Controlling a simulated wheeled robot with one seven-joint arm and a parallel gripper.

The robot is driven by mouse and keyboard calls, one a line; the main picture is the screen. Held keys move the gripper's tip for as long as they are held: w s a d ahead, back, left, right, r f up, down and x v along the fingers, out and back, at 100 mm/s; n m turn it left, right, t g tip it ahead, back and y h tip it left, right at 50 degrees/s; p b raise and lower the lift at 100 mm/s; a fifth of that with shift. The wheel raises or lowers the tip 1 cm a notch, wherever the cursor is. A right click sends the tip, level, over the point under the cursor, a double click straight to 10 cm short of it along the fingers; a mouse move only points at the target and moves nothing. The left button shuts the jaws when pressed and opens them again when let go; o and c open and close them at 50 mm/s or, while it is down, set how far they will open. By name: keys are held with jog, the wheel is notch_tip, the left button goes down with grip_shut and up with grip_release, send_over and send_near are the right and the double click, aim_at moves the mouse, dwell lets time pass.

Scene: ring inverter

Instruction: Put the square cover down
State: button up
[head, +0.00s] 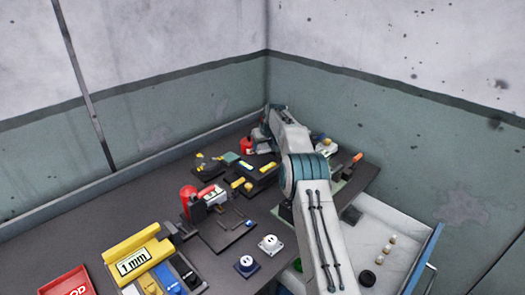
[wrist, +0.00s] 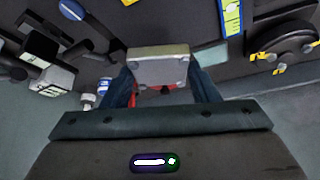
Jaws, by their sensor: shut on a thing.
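The square cover (wrist: 158,68) is a pale grey, plate-like piece with small marks near its corners, seen in the wrist view. My gripper (wrist: 162,90) is shut on it, with one dark blue finger on each side. A little red shows just behind the cover, and I cannot tell what it belongs to. In the head view my arm reaches to the far corner of the bench. The cover cannot be made out there. I cannot tell whether it touches anything below.
The dark bench (head: 120,215) is crowded with tools. A red cylinder (head: 188,200), a yellow 1 mm box (head: 135,255), a white socket piece (head: 270,244) and a dark blue one (head: 246,265) stand on it. A white tray (head: 385,225) is at right. Walls close the back corner.

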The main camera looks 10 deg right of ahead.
aim_at(264, 149)
jog(key=shift+f+p, duration=0.55)
jog(key=shift+f, duration=1.45)
jog(key=shift+f, duration=0.1)
jog(key=shift+f, duration=0.15)
jog(key=o, duration=1.1)
